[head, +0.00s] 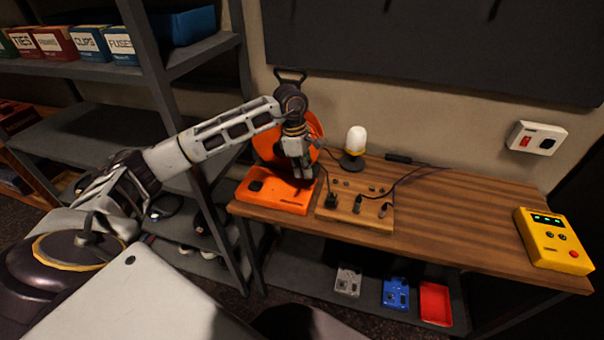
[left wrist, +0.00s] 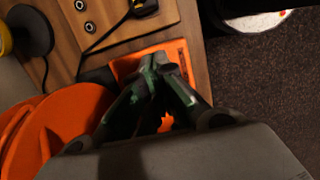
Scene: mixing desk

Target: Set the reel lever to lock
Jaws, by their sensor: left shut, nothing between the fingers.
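The orange cable reel stands at the left end of the wooden desk, with its round drum (head: 268,150) behind and its flat orange base (head: 275,198) in front. A small black part (head: 256,186) sits on the base's left side; I cannot tell whether it is the reel lever. My left gripper (head: 305,176) points down over the base's right side, fingers together and empty. In the left wrist view the gripper (left wrist: 160,65) covers much of the orange base (left wrist: 180,48), and the drum (left wrist: 65,125) is at left. The lever's setting cannot be made out. My right gripper is not in view.
Right of the reel are a wooden board (head: 345,214) with sockets and plugs, and a white-domed lamp (head: 355,142). A yellow box (head: 553,241) stands at the desk's right end. The middle right of the desk (head: 460,215) is clear. A metal shelf (head: 160,90) stands left.

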